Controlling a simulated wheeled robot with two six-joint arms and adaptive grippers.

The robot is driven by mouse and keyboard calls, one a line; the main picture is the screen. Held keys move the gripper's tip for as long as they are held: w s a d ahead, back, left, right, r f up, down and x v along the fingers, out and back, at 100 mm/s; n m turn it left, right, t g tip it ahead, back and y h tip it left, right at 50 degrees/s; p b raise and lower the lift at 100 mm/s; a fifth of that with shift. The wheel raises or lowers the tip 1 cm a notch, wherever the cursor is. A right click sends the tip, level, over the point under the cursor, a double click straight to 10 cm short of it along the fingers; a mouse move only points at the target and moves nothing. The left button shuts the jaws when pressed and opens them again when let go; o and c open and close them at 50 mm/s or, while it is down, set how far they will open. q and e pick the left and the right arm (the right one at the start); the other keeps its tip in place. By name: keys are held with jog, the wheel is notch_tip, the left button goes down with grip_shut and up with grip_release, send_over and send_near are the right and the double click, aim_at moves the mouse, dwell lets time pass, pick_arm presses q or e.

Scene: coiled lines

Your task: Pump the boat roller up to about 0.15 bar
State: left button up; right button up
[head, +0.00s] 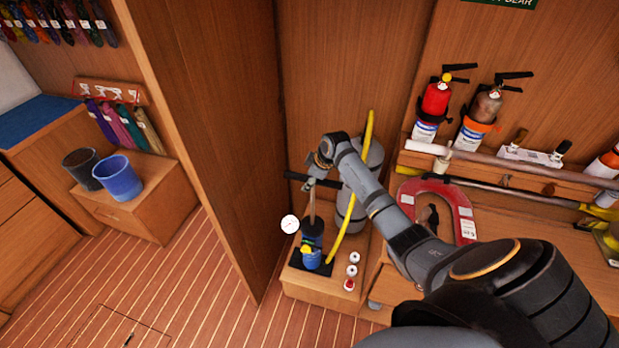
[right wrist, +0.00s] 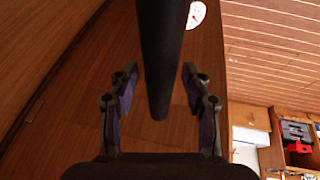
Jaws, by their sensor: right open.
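The pump (head: 312,240) stands upright on a low wooden box, with its rod raised and a black crossbar handle (head: 298,177) on top. A round white gauge (head: 290,224) is beside the pump; its reading is too small to tell. The grey boat roller (head: 373,160) stands behind, partly hidden by my right arm. My right gripper (head: 310,186) is at the handle. In the right wrist view the dark handle bar (right wrist: 160,50) lies between its two open fingers, which look apart from it. The gauge also shows in the right wrist view (right wrist: 196,14). My left gripper is out of view.
A yellow hose (head: 351,215) rises beside the pump. Small red-and-white fittings (head: 350,284) sit on the box's front right. A wooden partition (head: 215,120) stands close on the left. A red horseshoe-shaped thing (head: 465,215) lies on the right bench. The striped floor (head: 215,300) in front is clear.

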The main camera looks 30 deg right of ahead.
grip_shut()
dwell(0.3)
jog(key=shift+f, duration=0.1)
jog(key=b, duration=1.3)
send_near(306, 221)
jog(key=x, duration=0.4)
jog(key=shift+w+f, duration=0.25)
jog(key=shift+w, duration=0.05)
